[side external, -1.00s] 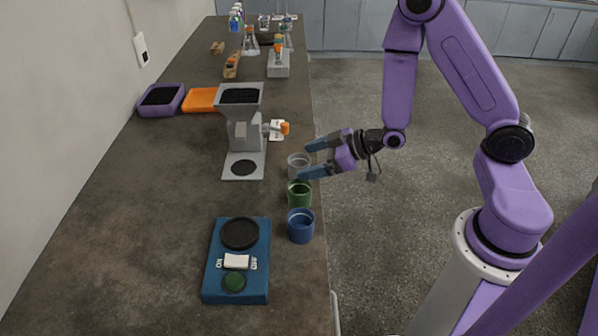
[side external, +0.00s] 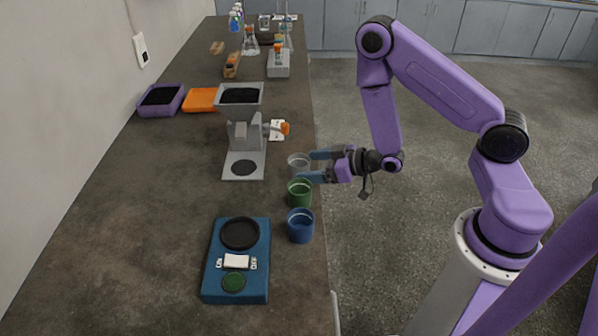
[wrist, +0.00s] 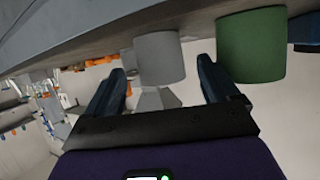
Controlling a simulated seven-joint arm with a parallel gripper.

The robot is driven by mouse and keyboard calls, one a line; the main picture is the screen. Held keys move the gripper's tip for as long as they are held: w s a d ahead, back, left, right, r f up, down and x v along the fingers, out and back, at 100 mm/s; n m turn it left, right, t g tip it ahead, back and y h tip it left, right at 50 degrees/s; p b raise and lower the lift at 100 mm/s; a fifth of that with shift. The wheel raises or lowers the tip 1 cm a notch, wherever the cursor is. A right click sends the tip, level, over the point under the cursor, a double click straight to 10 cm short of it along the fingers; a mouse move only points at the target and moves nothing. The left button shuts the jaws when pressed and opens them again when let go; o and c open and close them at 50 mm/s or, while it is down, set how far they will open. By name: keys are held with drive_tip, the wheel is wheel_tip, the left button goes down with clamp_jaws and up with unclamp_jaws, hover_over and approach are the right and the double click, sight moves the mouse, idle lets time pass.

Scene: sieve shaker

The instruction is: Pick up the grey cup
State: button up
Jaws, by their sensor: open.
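The grey cup (side external: 297,164) stands near the table's right edge, first in a row with the green cup (side external: 299,192) and the blue cup (side external: 300,225). My gripper (side external: 314,166) is open and empty, reaching in from the right, level with the cup. Its fingertips are close to the grey cup's right side in the side view. In the wrist view, the grey cup (wrist: 160,58) lies ahead between the two fingers (wrist: 160,78), and the green cup (wrist: 251,45) is just outside the right finger. I cannot tell whether a fingertip touches a cup.
A grey grinder-like machine (side external: 243,135) with a hopper stands left of the grey cup. A blue scale (side external: 236,290) sits in front. Purple (side external: 146,111) and orange (side external: 201,99) trays lie at the back left. The table (side external: 130,220) is clear on its left.

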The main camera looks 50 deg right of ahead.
sight(309, 166)
drive_tip(key=shift+x, duration=2.25)
drive_tip(key=shift+r, duration=0.1)
drive_tip(key=c, duration=1.1)
drive_tip(key=shift+s+d+r+m+t+h, duration=0.15)
drive_tip(key=shift+d+r+m+h, duration=0.45)
drive_tip(key=shift+r, duration=1.15)
drive_tip(key=shift+s+d+r+m+t+h, duration=0.1)
drive_tip(key=shift+d+r+m+t+h, duration=0.25)
drive_tip(key=shift+r+m+h, duration=0.95)
drive_tip(key=shift+s+d+r+m+t+h, duration=0.1)
drive_tip(key=shift+d+r+h, duration=0.35)
drive_tip(key=shift+r, duration=1.8)
